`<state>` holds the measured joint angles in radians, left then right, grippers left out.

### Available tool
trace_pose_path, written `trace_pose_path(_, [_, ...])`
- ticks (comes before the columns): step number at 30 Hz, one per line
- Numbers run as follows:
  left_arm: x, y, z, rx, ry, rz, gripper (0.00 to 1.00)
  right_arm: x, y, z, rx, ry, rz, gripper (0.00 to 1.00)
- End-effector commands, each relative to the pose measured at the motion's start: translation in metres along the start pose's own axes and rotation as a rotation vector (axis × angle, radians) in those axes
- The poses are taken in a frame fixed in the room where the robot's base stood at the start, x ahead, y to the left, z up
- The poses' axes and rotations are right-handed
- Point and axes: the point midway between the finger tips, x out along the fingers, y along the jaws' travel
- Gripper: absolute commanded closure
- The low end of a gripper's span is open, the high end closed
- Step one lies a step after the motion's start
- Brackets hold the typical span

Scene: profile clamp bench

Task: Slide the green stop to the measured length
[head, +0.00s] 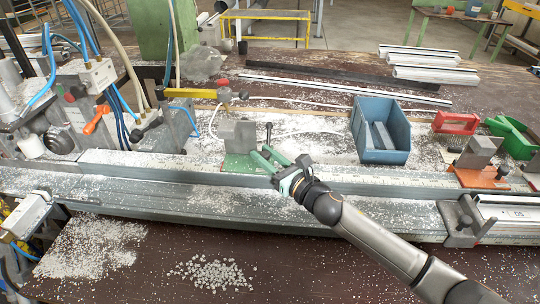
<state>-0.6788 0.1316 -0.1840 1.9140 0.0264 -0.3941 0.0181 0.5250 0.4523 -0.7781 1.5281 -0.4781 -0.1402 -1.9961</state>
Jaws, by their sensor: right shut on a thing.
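The green stop (238,163) is a green plate on the measuring rail (350,180), with a grey block on top and a small dark lever at its right side. My right gripper (263,155) reaches in from the lower right. Its teal fingers are shut on the right side of the green stop; the exact contact is partly hidden by the fingers. The rail carries a pale scale strip to the right of the stop, with marks too small to read. My left gripper is out of view.
An orange-based stop (482,172) stands farther right on the rail. A blue bin (381,130) stands behind the rail, with red (455,123) and green (512,135) bins to its right. Hoses and clamp machinery fill the left. Pale chips litter the bench.

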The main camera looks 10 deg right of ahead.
Motion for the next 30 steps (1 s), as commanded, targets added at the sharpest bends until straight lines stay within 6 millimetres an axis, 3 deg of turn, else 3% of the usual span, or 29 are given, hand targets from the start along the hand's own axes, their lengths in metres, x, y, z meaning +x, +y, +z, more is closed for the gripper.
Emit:
trace_pose_path(4, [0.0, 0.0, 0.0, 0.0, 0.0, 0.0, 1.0, 0.0, 0.002, 0.0, 0.002, 0.0, 0.004, 1.0])
trace_pose_path(5, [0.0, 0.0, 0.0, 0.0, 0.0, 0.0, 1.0, 0.0, 0.002, 0.0, 0.002, 0.0, 0.004, 0.65])
trace_pose_path(12, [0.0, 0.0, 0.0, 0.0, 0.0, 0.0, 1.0, 0.0, 0.0, 0.0, 0.001, 0.0, 0.001, 0.4])
trace_pose_path(23, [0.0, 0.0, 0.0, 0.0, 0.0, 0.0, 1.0, -0.007, -0.001, -0.001, -0.001, 0.002, -0.001, 0.4])
trace_pose_path(30, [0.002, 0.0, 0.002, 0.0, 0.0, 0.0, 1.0, -0.044, -0.001, -0.003, 0.0, 0.003, 0.0, 0.4])
